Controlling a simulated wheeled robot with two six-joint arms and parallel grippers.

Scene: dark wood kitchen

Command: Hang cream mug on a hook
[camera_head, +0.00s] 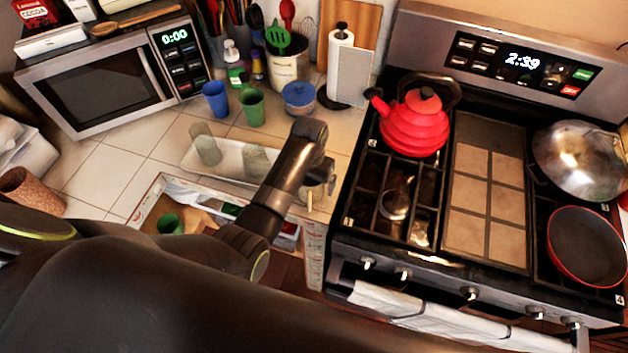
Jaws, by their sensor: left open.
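No cream mug can be made out clearly, and no hook can be picked out. My left gripper (319,186) is at the end of the dark arm that crosses from the left. It is open, over the counter edge between the white tray and the stove. The arm's wrist and the small size hide its fingertips in part. A small pale patch shows by the fingers, but I cannot tell what it is. My right gripper is not in view.
A white tray (228,172) with clear glasses lies on the tiled counter. Behind it stand a blue cup (215,98), a green cup (252,107) and a blue pot (299,99). An open drawer is below. The stove at right carries a red kettle (413,128) and a pan (585,246).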

